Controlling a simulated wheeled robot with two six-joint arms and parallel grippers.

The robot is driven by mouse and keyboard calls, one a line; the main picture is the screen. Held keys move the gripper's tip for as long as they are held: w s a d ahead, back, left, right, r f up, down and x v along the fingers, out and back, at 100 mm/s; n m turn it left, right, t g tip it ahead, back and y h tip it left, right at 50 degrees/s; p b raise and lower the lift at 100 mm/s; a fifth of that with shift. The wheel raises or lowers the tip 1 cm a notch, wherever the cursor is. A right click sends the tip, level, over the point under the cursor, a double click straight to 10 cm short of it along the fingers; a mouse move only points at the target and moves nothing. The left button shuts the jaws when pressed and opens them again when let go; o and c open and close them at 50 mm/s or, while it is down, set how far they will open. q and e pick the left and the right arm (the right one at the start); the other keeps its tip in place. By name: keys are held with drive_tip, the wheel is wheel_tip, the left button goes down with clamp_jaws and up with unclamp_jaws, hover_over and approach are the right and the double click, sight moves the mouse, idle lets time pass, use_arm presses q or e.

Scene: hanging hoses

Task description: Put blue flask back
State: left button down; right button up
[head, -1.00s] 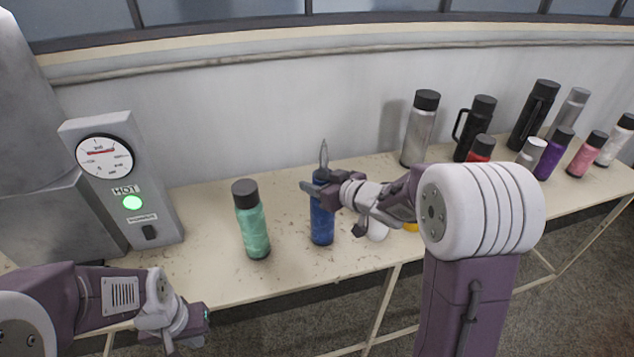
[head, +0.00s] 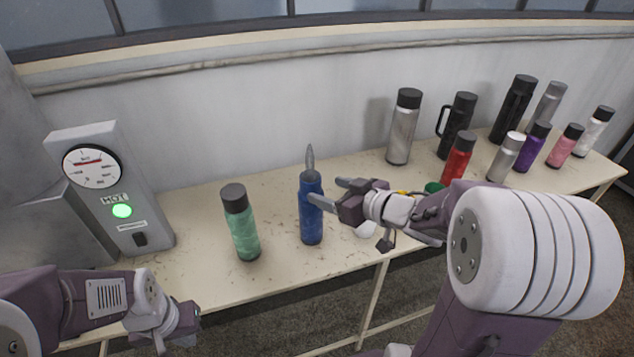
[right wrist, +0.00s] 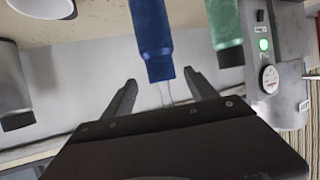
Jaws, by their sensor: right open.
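The blue flask (head: 311,222) stands upright on the table, right of a green flask (head: 241,225). A pointed grey piece (head: 310,158) sticks up from its top. My right gripper (head: 331,193) is open and empty, just right of the blue flask near its upper part. In the right wrist view the blue flask (right wrist: 153,40) lies beyond the open fingers (right wrist: 160,80), not gripped. My left gripper (head: 184,326) is low at the left near the table's front edge. Its fingers are not clear enough to tell their state.
A gauge box (head: 110,185) with a lit green HOT light stands at the left. A grey flask (head: 404,128), a red flask (head: 458,158) and several other flasks stand at the back right. A small white object (head: 366,230) lies below my right gripper. The cream table (head: 190,215) is clear between box and green flask.

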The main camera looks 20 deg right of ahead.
drive_tip(key=s+d+f+m+g+h, duration=0.4)
drive_tip(key=d+f+h, duration=0.15)
drive_tip(key=f, duration=0.45)
drive_tip(key=s+a+f+g, duration=0.3)
drive_tip(key=s, duration=0.3)
drive_tip(key=s+a+f+m+g, duration=0.1)
drive_tip(key=s+a+f+g, duration=0.2)
drive_tip(key=s, duration=0.3)
drive_tip(key=shift+s+a+f+g, duration=0.15)
drive_tip(key=shift+s+f+g, duration=0.1)
drive_tip(key=shift+s+g, duration=0.25)
drive_tip(key=shift+w, duration=0.15)
